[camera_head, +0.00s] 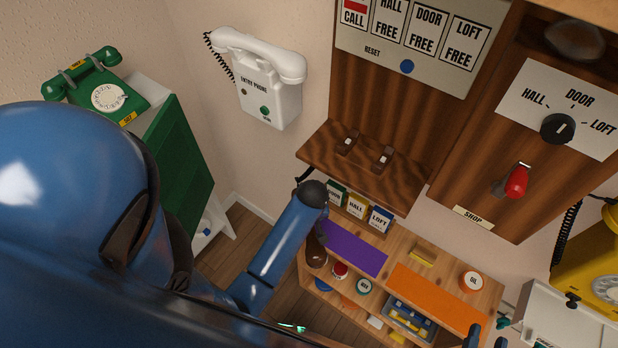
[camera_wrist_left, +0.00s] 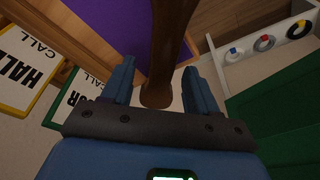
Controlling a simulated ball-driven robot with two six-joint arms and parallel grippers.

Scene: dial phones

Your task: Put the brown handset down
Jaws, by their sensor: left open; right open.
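The brown handset (camera_head: 316,252) is partly hidden below my left wrist, beside the purple mat. In the left wrist view the brown handset (camera_wrist_left: 172,45) stands between the two blue fingers of my left gripper (camera_wrist_left: 160,90). These fingers are open, with a gap visible at its end. In the head view my left gripper is mostly hidden behind its own wrist. Two brown cradle rests (camera_head: 366,151) stand bare on the wooden shelf (camera_head: 325,150). My right gripper (camera_head: 486,341) is open and empty at the bottom edge, fingertips only in view.
A purple mat (camera_head: 352,249) and an orange mat (camera_head: 437,298) lie on the wooden bench. Small labelled cards (camera_head: 357,207) stand below the shelf. A white entry phone (camera_head: 268,80) hangs on the wall. A green phone (camera_head: 105,95) is left, a yellow phone (camera_head: 590,265) right.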

